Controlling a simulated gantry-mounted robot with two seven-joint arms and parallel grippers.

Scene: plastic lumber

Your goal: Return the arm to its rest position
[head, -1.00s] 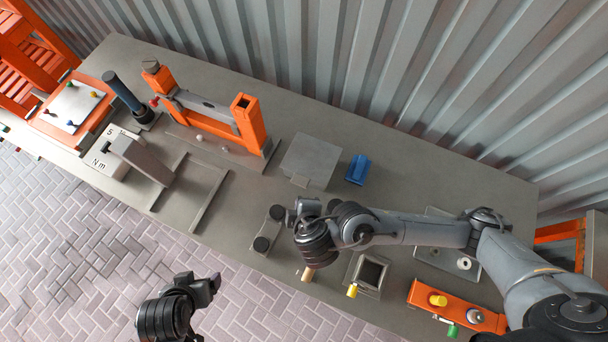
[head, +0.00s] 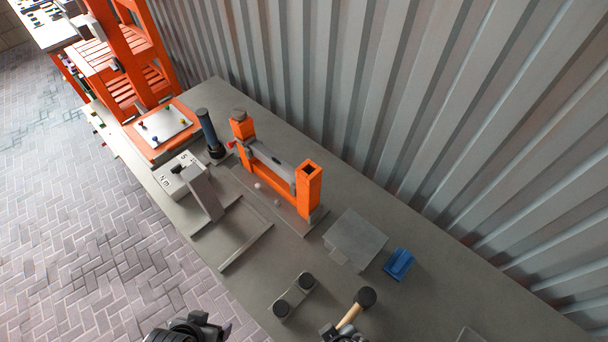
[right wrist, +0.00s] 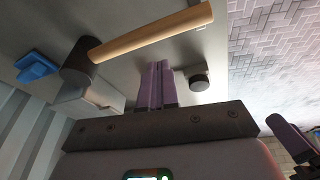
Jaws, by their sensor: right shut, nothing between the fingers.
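My right gripper (right wrist: 157,86) shows in the right wrist view with its two purple fingers together and nothing between them. In the head view only a small part of the right arm's end (head: 342,333) shows at the bottom edge. A mallet (head: 365,297) with a dark head and a wooden handle is close beside it; it also shows in the right wrist view (right wrist: 150,33), apart from the fingers. My left gripper (head: 226,331) is at the bottom of the head view, over the paved floor, mostly cut off. Its opening cannot be made out.
The grey bench (head: 300,248) holds a dark two-knobbed piece (head: 293,296), a grey block (head: 355,239), a blue holder (head: 399,264) and an orange frame (head: 308,190). A corrugated wall (head: 420,120) stands behind. Paved floor (head: 90,230) lies open in front.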

